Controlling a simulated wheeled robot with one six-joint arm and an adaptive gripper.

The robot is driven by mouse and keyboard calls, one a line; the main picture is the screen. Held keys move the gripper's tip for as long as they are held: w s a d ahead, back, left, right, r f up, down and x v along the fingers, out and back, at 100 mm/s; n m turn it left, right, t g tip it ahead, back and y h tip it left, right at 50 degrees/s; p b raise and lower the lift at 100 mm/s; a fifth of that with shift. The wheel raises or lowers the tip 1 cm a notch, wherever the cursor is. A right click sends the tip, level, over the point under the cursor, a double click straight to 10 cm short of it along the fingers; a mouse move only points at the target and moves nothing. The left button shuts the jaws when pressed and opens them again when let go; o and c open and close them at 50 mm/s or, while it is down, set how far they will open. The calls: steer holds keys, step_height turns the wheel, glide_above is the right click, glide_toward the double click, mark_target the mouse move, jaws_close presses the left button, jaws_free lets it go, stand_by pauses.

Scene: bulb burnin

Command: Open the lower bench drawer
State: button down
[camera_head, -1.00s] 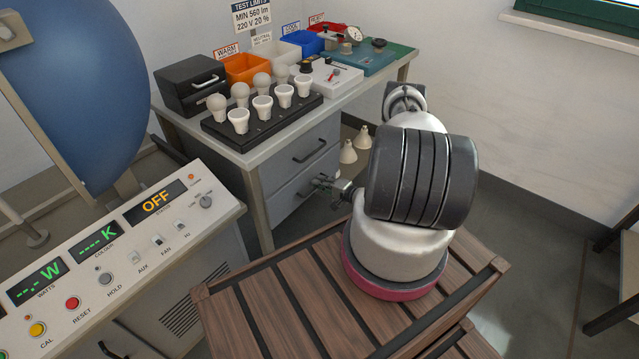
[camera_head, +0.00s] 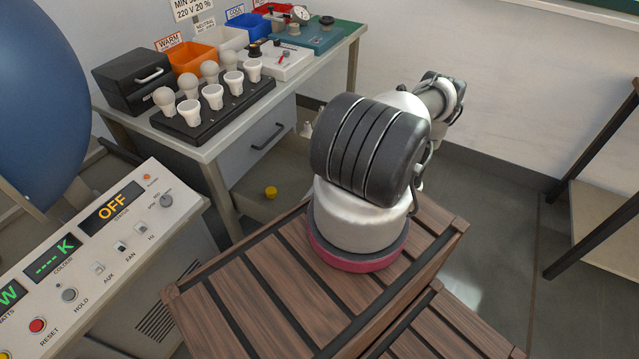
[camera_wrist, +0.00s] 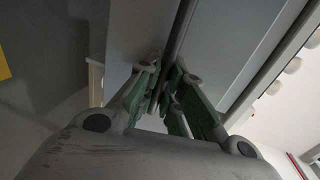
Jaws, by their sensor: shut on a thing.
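The bench (camera_head: 215,150) stands left of my arm in the head view. Its upper drawer (camera_head: 258,138) is closed, with a dark bar handle (camera_head: 266,135). Below it the lower drawer (camera_head: 290,178) is pulled out, and its inside shows with a small yellow object (camera_head: 271,192) in it. Its front and handle are hidden behind my arm in the head view. In the wrist view, my gripper (camera_wrist: 163,95) has its green fingers closed on the dark handle bar (camera_wrist: 181,35), against a grey panel (camera_wrist: 225,45).
A black rack of bulbs (camera_head: 215,110), a black box (camera_head: 135,80) and coloured bins stand on the bench top. A control panel (camera_head: 95,255) reading OFF is at the left. A dark-framed table (camera_head: 600,190) stands at the right. Floor between is clear.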

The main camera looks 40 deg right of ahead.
steer(key=shift+f+v, duration=0.2)
steer(key=shift+v, duration=0.65)
steer(key=shift+f+v, duration=0.15)
steer(key=shift+v, duration=0.75)
steer(key=shift+f+v, duration=0.2)
steer(key=shift+v, duration=0.65)
steer(key=shift+s, duration=0.1)
steer(key=c, duration=1.8)
jaws_free()
steer(key=shift+d, duration=0.1)
steer(key=v, duration=1.2)
